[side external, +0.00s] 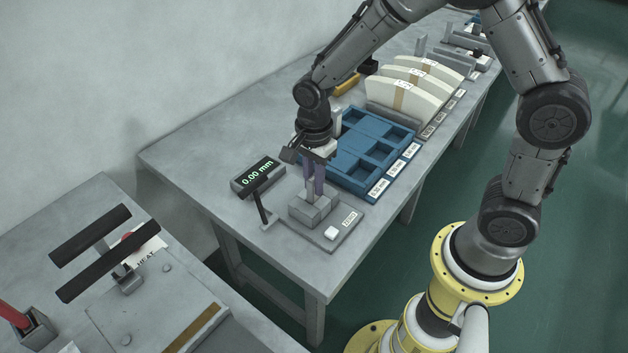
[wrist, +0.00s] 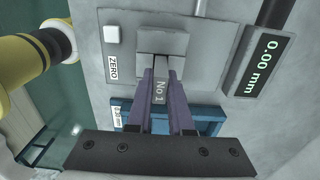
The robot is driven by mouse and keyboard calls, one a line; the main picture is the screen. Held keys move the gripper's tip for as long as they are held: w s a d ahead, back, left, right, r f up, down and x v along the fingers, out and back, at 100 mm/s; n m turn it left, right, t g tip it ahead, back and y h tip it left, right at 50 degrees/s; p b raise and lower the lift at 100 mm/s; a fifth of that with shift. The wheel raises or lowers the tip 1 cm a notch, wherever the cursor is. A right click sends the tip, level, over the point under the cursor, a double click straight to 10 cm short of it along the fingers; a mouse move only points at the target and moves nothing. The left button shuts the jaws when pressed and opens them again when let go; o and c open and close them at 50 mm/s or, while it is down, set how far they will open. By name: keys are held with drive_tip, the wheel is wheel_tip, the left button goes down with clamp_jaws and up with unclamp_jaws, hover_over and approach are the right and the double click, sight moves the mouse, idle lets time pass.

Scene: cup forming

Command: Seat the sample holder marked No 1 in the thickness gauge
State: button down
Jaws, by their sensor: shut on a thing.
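The sample holder marked No 1 (wrist: 160,92) is a narrow grey piece with its label facing the camera in the wrist view. My gripper (side external: 314,190) is shut on it, with a purple finger on each side. The thickness gauge has a grey block (side external: 314,211) on a flat base, and my fingertips are right at the top of this block. The block also shows in the wrist view (wrist: 162,42), just beyond the fingertips. The holder's lower end is hidden, so I cannot tell whether it touches the block or how deep it sits. The gauge display (side external: 258,175) reads 0.00 mm.
A white button (side external: 331,233) marked ZERO is on the gauge base. A blue tray (side external: 345,182) with compartments stands close behind my gripper. Pale curved pieces (side external: 405,97) stand in racks farther back. A station marked HEAT is at lower left.

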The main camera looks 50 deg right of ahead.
drive_tip(key=shift+f, duration=0.15)
drive_tip(key=c, duration=0.8)
unclamp_jaws()
wheel_tip(320, 180, up, 12)
drive_tip(key=s+d+r+n+t, duration=0.1)
drive_tip(key=s+r+n+t, duration=0.1)
drive_tip(key=s+n, duration=0.4)
drive_tip(key=s+d+r+n+t, duration=0.1)
drive_tip(key=s+d+r+n, duration=0.1)
drive_tip(key=s+n, duration=0.4)
drive_tip(key=s+d+r+n+t, duration=0.2)
drive_tip(key=s+r+n, duration=0.1)
drive_tip(key=s+n, duration=0.3)
drive_tip(key=shift+s+r+t, duration=0.1)
drive_tip(key=shift+s+t, duration=0.2)
